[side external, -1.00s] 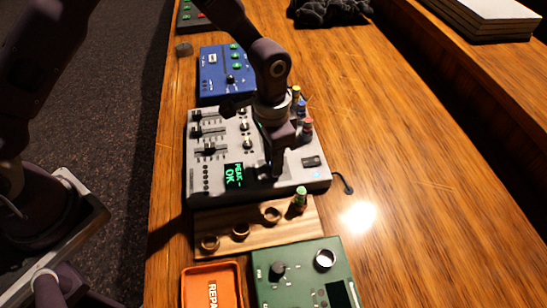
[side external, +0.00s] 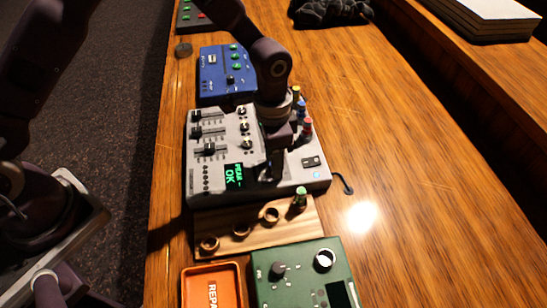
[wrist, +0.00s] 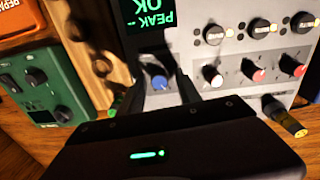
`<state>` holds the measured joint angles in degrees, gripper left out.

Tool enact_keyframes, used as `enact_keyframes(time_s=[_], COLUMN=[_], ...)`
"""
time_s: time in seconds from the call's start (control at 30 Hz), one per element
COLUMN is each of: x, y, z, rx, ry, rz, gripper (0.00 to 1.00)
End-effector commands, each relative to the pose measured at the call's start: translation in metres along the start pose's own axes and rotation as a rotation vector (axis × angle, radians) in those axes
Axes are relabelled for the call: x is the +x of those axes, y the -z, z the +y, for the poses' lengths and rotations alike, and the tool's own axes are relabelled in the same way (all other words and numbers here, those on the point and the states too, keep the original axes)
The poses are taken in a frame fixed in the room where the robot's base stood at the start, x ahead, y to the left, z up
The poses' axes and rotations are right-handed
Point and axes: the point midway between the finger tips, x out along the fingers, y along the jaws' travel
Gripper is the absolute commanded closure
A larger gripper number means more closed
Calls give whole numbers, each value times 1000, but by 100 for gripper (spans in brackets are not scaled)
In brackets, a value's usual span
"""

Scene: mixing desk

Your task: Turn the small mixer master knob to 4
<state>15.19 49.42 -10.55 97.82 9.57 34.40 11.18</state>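The small grey mixer (side external: 215,176) lies in the middle of the desk in the side view, its screen (side external: 234,176) reading "PEAK" and "OK" in green. In the wrist view a blue-topped knob (wrist: 160,82) on the mixer sits between my fingers, near the screen (wrist: 150,20). My gripper (wrist: 160,70) is open around that knob, with a gap seen between the fingers; whether either finger touches it I cannot tell. In the side view my gripper (side external: 271,172) is low over the mixer's right part and hides the knob. The knob's pointer and scale cannot be read.
Coloured plugs (side external: 304,128) rise at the mixer's right edge. A wooden rack (side external: 255,236), a green box (side external: 298,277) and an orange tray (side external: 212,264) are in front; a blue box (side external: 226,76) is behind.

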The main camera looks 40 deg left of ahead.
Motion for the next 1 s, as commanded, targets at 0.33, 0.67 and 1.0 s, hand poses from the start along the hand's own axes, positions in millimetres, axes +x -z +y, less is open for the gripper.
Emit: enact_keyframes(time_s=[0.33, 0.67, 1.0], x=[-3, -63, -71], y=[0, 0, 0], z=[0, 0, 0], rx=[0, 0, 0], ry=[0, 1, -1], rz=[-1, 2, -1], gripper=[54, 54, 54])
